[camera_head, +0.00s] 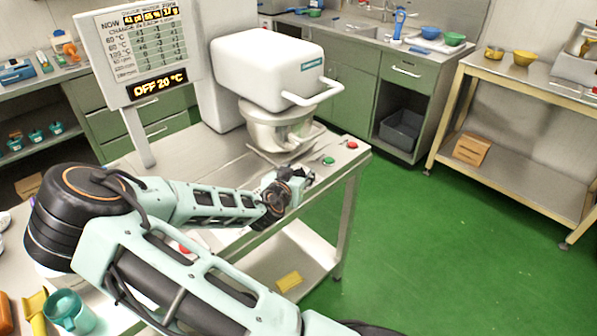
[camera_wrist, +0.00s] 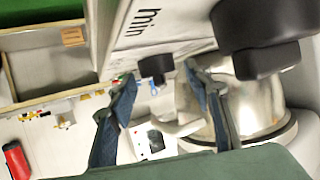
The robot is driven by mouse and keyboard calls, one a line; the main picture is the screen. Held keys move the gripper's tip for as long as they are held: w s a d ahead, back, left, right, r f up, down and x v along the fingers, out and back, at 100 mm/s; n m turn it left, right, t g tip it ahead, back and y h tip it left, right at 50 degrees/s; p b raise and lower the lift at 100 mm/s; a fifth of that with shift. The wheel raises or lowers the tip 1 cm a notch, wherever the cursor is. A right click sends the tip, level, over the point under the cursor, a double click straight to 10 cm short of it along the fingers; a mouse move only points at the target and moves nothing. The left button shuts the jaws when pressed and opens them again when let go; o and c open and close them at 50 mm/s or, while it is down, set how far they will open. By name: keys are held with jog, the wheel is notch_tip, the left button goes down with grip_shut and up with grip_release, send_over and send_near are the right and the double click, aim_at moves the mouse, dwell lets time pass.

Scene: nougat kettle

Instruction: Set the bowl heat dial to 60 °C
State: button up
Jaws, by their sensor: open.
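The white kettle machine (camera_head: 268,72) has a steel bowl (camera_head: 277,130) under its head; the bowl also shows in the wrist view (camera_wrist: 262,108). The display (camera_head: 157,84) on its panel reads "OFF 20 °C". My gripper (camera_head: 302,177) is at the front of the machine's table, beside the bowl. In the wrist view my gripper (camera_wrist: 160,75) is open, and a small black knob (camera_wrist: 155,67) shows between its fingertips. I cannot tell whether they touch. A larger black knob-like part (camera_wrist: 262,28) is at upper right. No label identifies the bowl heat dial; my arm hides part of the front.
A green button (camera_head: 328,160) and a red button (camera_head: 351,145) are at the table's right front corner. The panel board (camera_head: 140,45) stands on a post at the left. A teal mug (camera_head: 68,312) is at lower left. The green floor (camera_head: 420,240) at right is clear.

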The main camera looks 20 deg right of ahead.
jog(key=shift+w+d+f, duration=0.15)
jog(key=shift+w+d, duration=0.05)
jog(key=shift+w, duration=0.05)
jog(key=shift+c, duration=0.2)
jog(key=c, duration=1.1)
